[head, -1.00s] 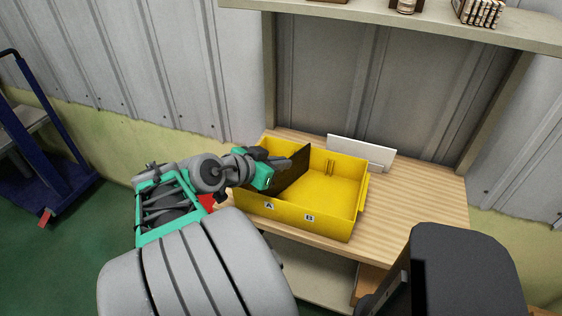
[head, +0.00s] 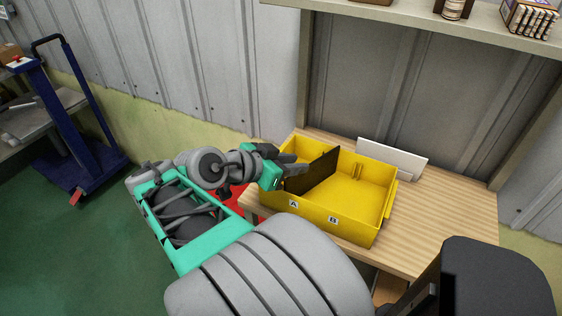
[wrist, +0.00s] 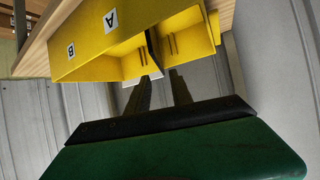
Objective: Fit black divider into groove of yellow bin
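The yellow bin (head: 352,231), with labels A and B on its front wall, sits on the wooden table. The black divider (head: 313,172) stands roughly upright inside it, running from near the left side toward the back. In the wrist view the divider's thin edge (wrist: 152,50) shows just beyond my fingertips. I cannot tell whether its ends sit in the groove ribs (wrist: 171,44). My gripper (head: 277,170) is at the bin's left wall.
A white panel (head: 393,158) stands behind the bin. The wooden table (head: 440,215) is clear on the right. A shelf (head: 420,18) with small goods hangs above. A blue cart (head: 75,135) stands far left. A red thing (head: 236,193) shows below my gripper.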

